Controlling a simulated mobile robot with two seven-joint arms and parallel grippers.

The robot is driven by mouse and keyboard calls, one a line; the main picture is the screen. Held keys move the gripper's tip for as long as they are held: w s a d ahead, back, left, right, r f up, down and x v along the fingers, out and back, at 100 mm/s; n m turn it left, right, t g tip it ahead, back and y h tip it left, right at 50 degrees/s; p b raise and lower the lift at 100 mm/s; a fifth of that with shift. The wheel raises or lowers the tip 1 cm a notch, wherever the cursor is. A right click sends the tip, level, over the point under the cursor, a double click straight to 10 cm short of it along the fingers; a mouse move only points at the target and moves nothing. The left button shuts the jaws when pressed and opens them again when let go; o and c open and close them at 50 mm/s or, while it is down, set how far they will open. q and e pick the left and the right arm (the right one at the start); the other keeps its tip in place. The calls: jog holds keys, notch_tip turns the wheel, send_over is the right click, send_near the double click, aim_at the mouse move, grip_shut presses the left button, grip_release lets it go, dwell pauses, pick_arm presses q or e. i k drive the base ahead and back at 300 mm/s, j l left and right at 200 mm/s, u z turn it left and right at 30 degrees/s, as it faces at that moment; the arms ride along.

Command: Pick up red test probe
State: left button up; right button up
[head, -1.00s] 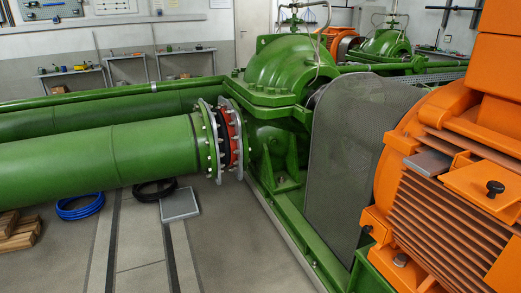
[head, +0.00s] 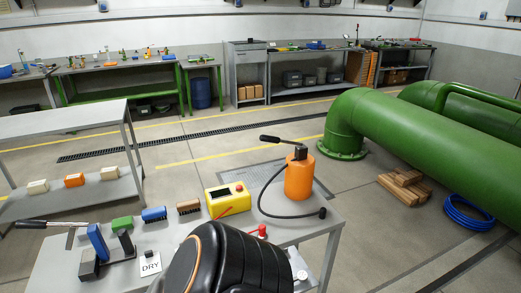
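A small red thing, thin and slanted, lies against the front of a yellow device (head: 236,204) on the grey table; it may be the red test probe (head: 224,213), but it is too small to be sure. The yellow device has a dark screen and a red button. A separate red knob-like thing (head: 262,231) stands on the table to its lower right. Neither of my grippers is in view. Part of the table's front is hidden.
The grey table (head: 210,238) also bears an orange cylinder (head: 299,178) with a black hose and lever, blue (head: 154,214), green and brown blocks, and a "DRY" card (head: 150,264). A shelf table (head: 60,122) stands at left. Green pipes (head: 440,130) and wood blocks (head: 405,187) are at right.

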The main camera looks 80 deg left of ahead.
aim_at(262, 233)
jog(key=u, duration=2.55)
